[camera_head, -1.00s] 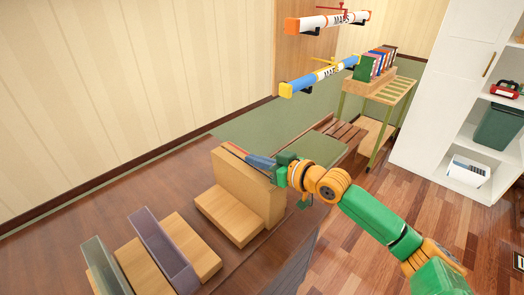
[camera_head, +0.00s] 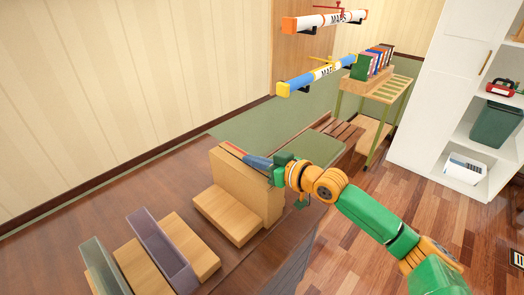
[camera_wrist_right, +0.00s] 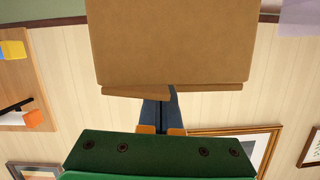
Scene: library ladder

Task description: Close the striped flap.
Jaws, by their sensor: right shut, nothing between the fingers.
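A tall tan box (camera_head: 247,190) stands on the dark wooden desk, and no stripes show on the side facing me. A thin reddish strip (camera_head: 233,150) lies along its top edge; I cannot tell whether it belongs to the striped flap. My right gripper (camera_head: 250,159) is shut and empty, its dark blue fingers at the top of the box. In the right wrist view the fingers (camera_wrist_right: 160,112) point at the tan panel (camera_wrist_right: 170,45) and its short folded lower edges; I cannot tell whether they touch. My left gripper is out of view.
A low wooden block (camera_head: 228,213) sits before the box. A purple tray (camera_head: 160,250) and a greenish panel (camera_head: 103,268) stand at the front left. A book cart (camera_head: 378,86) and white shelves (camera_head: 445,110) stand behind.

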